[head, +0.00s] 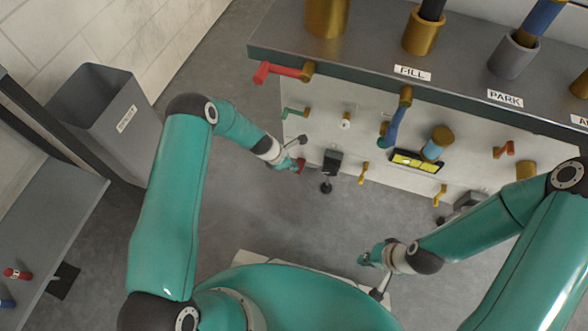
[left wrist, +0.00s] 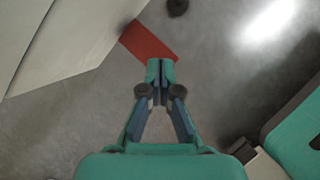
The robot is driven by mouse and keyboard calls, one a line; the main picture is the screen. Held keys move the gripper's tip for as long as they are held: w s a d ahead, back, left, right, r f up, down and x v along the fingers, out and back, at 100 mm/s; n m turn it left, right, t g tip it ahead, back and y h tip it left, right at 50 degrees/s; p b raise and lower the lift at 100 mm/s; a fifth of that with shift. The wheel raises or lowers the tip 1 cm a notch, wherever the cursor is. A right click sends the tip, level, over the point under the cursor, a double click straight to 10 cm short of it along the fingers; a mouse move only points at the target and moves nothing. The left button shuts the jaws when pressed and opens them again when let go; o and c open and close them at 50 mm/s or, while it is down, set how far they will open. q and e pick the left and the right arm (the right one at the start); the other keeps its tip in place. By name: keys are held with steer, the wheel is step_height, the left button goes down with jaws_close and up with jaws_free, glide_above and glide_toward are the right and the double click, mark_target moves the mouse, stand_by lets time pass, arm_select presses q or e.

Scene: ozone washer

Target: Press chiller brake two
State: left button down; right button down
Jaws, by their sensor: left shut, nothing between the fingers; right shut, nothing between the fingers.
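No label in view reads chiller brake two, and I cannot tell which control it is. A red flat bar (left wrist: 150,42) lies just beyond the fingertips of my left gripper (left wrist: 160,66) in the left wrist view. Whether they touch is unclear. In the head view the red piece (head: 301,165) shows at the tip of my left gripper (head: 293,166), low before the panel. My left gripper is shut and empty. A black pedal-like part (head: 332,160) is just right of it. My right gripper (head: 366,259) is shut and empty, low and away from the panel.
The white panel (head: 300,125) carries several knobs, levers and a yellow display (head: 417,161). A red handle (head: 278,72) sticks out at its upper left. Another dark pedal-like part (head: 468,200) is at right. A grey bin (head: 105,110) stands at left. Grey floor is open between.

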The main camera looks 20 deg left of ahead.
arm_select(q)
steer(key=shift+w+d+f, duration=0.1)
steer(key=shift+f, duration=0.2)
step_height(320, 180, down, 2)
steer(key=shift+f+b, duration=0.2)
steer(key=shift+b, duration=0.9)
steer(key=shift+r, duration=0.15)
steer(key=shift+s+a+r+b, duration=0.25)
steer(key=shift+s+a+b, duration=0.15)
steer(key=shift+a, duration=0.2)
steer(key=shift+s+a+r+b, duration=0.25)
steer(key=shift+s+a, duration=0.25)
steer(key=shift+a, duration=0.1)
steer(key=shift+r, duration=0.15)
